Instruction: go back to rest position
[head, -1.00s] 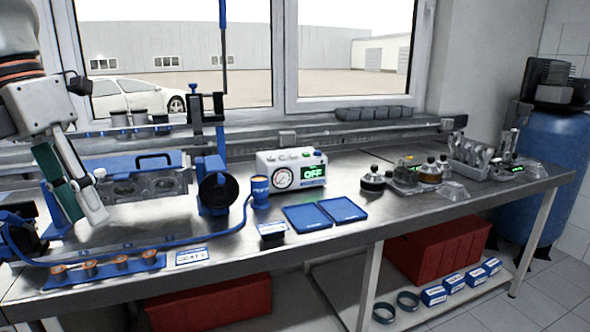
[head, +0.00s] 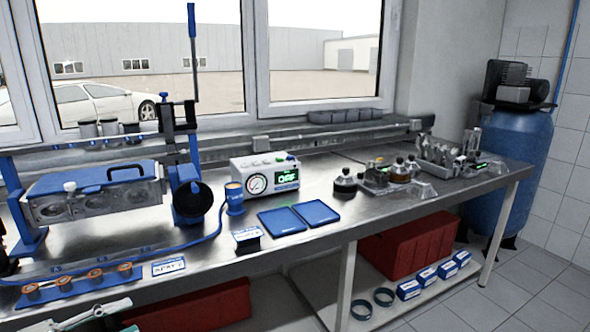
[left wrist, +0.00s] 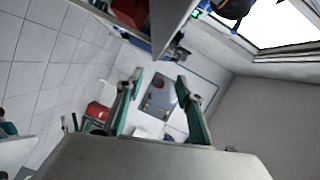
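My left gripper (head: 95,316) shows at the bottom left of the head view, low in front of the workbench (head: 225,262). Only part of it is in that frame. In the left wrist view its two green-padded fingers (left wrist: 158,98) are spread apart with nothing between them. The floor and wall tiles show past them, tilted. My right gripper is in neither view.
A blue engine fixture (head: 95,185) and a rail with copper-coloured rings (head: 80,285) stand at the bench's left. A gauge box (head: 265,175) and blue trays (head: 298,217) sit mid-bench. Red bins (head: 405,247) are below. Floor is free at the right front (head: 470,300).

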